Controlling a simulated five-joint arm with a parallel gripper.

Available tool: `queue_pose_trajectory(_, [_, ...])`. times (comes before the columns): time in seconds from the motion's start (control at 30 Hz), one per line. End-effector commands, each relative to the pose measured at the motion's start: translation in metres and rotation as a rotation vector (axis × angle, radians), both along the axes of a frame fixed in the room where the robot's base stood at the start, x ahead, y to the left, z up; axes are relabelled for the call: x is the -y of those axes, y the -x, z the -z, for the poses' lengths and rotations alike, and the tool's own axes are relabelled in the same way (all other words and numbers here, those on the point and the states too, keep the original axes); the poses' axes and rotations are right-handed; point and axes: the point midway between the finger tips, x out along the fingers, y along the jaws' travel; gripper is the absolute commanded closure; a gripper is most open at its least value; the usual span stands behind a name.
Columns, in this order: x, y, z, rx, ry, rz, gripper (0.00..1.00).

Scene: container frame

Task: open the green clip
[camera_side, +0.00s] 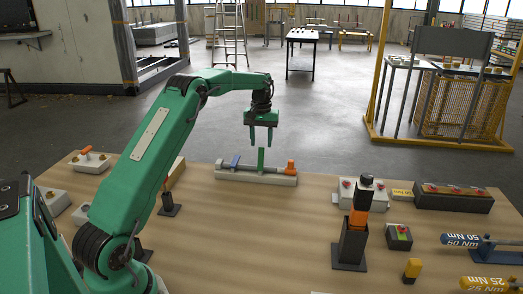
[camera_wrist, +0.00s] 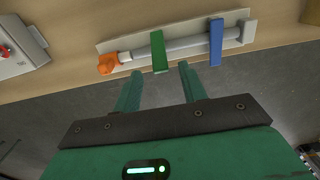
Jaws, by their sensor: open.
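The green clip (camera_side: 261,160) stands upright at the grey bar (camera_side: 247,167) on a pale base (camera_side: 256,178) near the far edge of the table. In the wrist view the green clip (camera_wrist: 159,50) crosses the bar, between its orange end (camera_wrist: 108,63) and the blue clip (camera_wrist: 216,42). The blue clip also shows in the side view (camera_side: 235,161). My gripper (camera_side: 261,144) is open and empty just above the green clip. In the wrist view my gripper (camera_wrist: 160,69) has its fingertips apart, left and right of the clip's near end. I see no contact.
Yellow-ended and blue tools (camera_side: 485,245) lie farther right. A small dark stand (camera_side: 169,205) is at left. The table (camera_side: 265,235) in front of the base is clear.

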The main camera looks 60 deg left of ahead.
Motion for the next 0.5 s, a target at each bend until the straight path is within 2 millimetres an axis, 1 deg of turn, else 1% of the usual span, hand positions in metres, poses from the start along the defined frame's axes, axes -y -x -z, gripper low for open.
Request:
queue_pose_trajectory(0.4, [0.0,0.001,0.05,-0.003,0.001,0.0,0.58])
queue_pose_trajectory(0.5, [0.0,0.0,0.058,-0.001,0.001,0.0,0.58])
